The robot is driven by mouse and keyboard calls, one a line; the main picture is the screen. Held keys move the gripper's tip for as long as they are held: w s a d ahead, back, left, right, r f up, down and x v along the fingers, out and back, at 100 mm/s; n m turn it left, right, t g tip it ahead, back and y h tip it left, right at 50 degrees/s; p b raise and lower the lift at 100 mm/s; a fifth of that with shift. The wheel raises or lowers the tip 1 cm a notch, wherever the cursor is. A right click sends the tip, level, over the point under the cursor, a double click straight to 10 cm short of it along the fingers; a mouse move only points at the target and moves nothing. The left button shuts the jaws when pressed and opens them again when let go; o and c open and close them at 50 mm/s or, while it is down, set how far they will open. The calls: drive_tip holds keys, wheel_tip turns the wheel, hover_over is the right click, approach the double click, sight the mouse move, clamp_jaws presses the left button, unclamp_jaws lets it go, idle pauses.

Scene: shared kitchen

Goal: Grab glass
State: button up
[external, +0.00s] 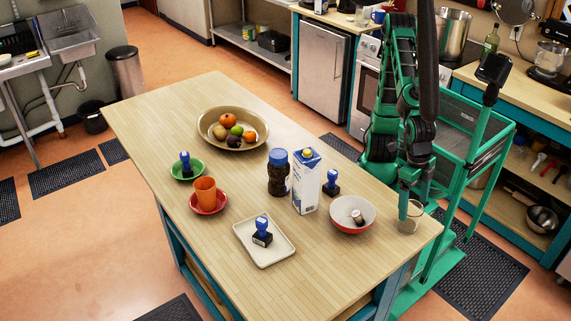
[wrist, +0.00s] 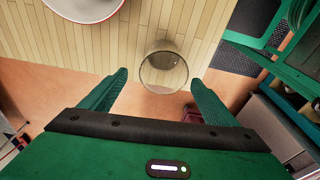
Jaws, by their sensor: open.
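The clear glass (external: 410,217) stands upright near the right corner of the wooden table. My gripper (external: 405,208) points down at it from above, and one finger overlaps the glass in the external view. In the wrist view the glass (wrist: 164,72) shows from above, a little beyond the fingertips and between their lines. My gripper (wrist: 161,80) is open, with one green finger to the left and one to the right, and nothing is held. How far the fingertips are above the table is hard to tell.
A red and white bowl (external: 352,228) with a small can inside stands left of the glass. A milk carton (external: 306,182), a dark jar (external: 278,175) and a stamp on a cream tray (external: 250,258) stand farther left. The table's edge is close to the glass.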

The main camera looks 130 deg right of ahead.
sight(410, 220)
wheel_tip(410, 220, down, 3)
drive_tip(key=shift+a+r, duration=0.15)
drive_tip(key=shift+s+f, duration=0.2)
drive_tip(key=shift+f, duration=2.45)
drive_tip(key=c, duration=1.3)
drive_tip(key=shift+r, duration=0.1)
